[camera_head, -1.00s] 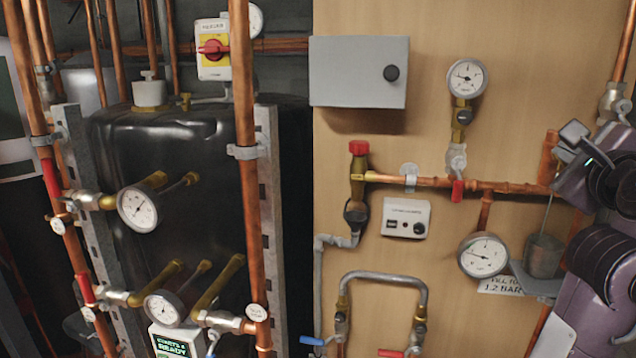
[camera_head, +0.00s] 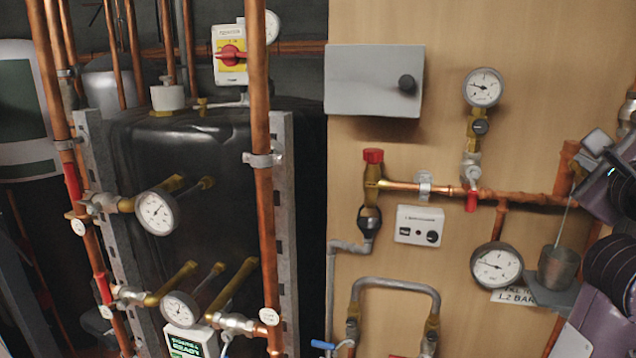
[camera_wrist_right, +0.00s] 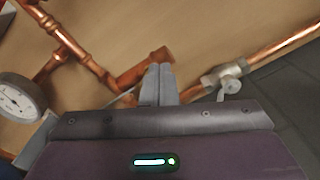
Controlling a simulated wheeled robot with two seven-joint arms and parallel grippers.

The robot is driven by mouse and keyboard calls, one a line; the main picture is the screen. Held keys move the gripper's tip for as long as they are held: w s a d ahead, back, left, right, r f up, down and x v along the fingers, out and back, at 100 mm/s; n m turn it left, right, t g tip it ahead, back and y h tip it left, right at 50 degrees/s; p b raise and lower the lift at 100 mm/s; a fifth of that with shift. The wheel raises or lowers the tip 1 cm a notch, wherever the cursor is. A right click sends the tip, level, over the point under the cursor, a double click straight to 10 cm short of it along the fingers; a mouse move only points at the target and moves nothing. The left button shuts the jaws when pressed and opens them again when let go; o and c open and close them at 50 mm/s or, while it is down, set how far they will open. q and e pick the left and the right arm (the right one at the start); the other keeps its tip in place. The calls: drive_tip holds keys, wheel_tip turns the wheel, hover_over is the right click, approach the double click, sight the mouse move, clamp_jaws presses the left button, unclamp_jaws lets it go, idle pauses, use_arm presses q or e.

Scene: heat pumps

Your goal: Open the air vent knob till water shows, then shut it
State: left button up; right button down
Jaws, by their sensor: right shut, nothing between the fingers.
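My right gripper (camera_head: 588,160) is at the right edge of the head view, its fingers by the end of a copper pipe stub (camera_head: 565,166). In the right wrist view its fingertips (camera_wrist_right: 158,72) are together and empty, in front of the stub (camera_wrist_right: 142,73). I cannot make out the air vent knob; the fingers may hide it. A thin pale line, which looks like a thread of water (camera_head: 567,212), runs down from near the stub into a grey metal cup (camera_head: 558,266). My left gripper is not in view.
The cup stands on a small grey shelf by a pressure gauge (camera_head: 497,266). A copper pipe (camera_head: 525,197) with a red-handled valve (camera_head: 471,201) runs along the wooden board. A grey box (camera_head: 373,80) is higher up. A black tank (camera_head: 205,230) stands at left.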

drive_tip(key=p+v, duration=0.2)
drive_tip(key=v, duration=0.4)
idle(0.3)
